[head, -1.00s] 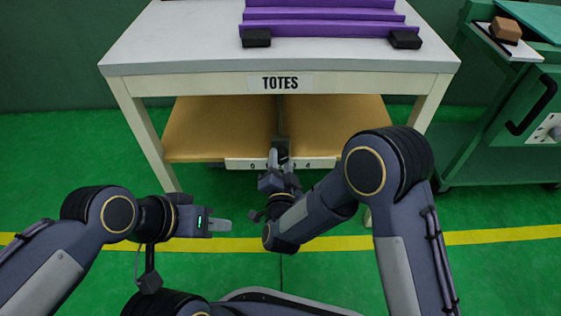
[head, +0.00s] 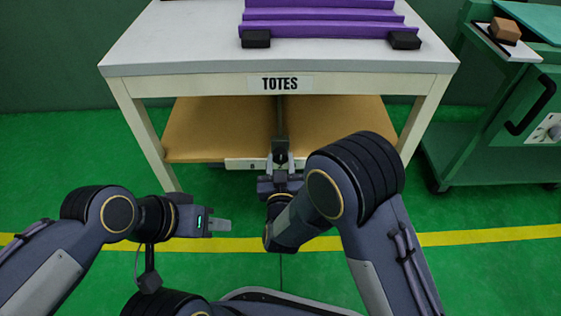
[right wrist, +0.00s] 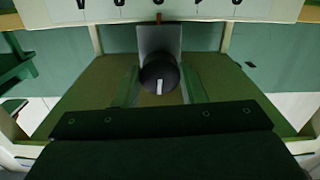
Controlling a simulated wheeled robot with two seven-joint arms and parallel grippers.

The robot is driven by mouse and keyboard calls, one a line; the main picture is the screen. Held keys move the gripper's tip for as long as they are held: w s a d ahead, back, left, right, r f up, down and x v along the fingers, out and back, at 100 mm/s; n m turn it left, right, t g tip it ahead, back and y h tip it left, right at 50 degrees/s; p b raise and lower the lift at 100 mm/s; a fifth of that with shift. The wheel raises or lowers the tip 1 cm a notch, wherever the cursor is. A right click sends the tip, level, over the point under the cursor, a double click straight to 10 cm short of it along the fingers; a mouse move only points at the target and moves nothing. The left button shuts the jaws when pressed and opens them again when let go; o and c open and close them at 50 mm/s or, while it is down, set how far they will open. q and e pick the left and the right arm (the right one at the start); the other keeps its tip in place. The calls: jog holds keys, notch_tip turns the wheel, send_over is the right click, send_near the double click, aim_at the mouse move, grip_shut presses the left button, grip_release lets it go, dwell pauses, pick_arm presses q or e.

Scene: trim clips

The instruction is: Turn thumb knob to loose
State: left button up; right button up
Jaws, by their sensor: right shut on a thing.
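The thumb knob (right wrist: 158,73) is a round black knob with a short white mark, in front of a grey plate (right wrist: 159,40) in the right wrist view. The mark runs nearly upright in that view. In the head view the knob (head: 280,146) shows small and dark at the shelf's front edge. My right gripper (head: 281,161) is shut on it, one finger on each side; its fingers also show in the right wrist view (right wrist: 160,85). My left gripper (head: 222,226) hangs in free air to the left, away from the table; its finger gap cannot be made out.
The table (head: 200,68) carries a "TOTES" label and a purple stepped rack (head: 325,16). A tan lower shelf (head: 215,125) has a white marked strip (head: 243,164) on its front, partly hidden by my right gripper. A green cabinet (head: 520,110) stands at right.

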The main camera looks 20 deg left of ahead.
jog(key=shift+n, duration=0.6)
jog(key=o, duration=1)
jog(key=shift+s, duration=0.1)
jog(key=p+v, duration=0.2)
jog(key=v, duration=0.5)
jog(key=shift+s+d, duration=0.1)
jog(key=shift+s, duration=0.25)
